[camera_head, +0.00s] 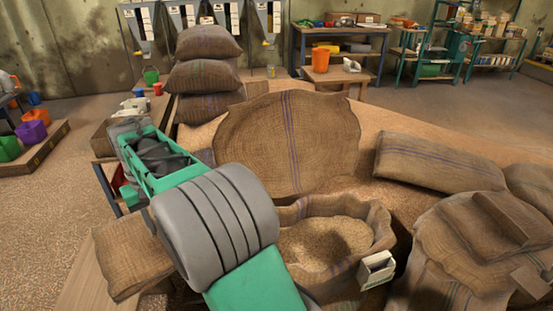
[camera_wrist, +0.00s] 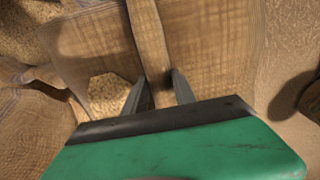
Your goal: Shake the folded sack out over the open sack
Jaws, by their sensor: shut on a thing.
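The open sack (camera_head: 325,247) stands at the lower middle of the head view, its rim rolled out around pale grain. My gripper (camera_wrist: 159,82) shows in the wrist view, its two grey fingertips shut on a narrow strip of burlap, which I take as part of the folded sack (camera_wrist: 205,50). Woven cloth spreads on both sides of the strip. A patch of grain-coloured surface (camera_wrist: 108,95) shows left of the fingers. In the head view my arm crosses the lower left, and I cannot make out the fingers or the held strip there.
A broad striped sack (camera_head: 290,145) rises behind the open sack. A small pale box-like thing (camera_head: 376,270) is at the open sack's right rim. Other sacks lie at right (camera_head: 440,163) and lower left (camera_head: 130,252). Stacked sacks (camera_head: 203,75) stand behind my arm.

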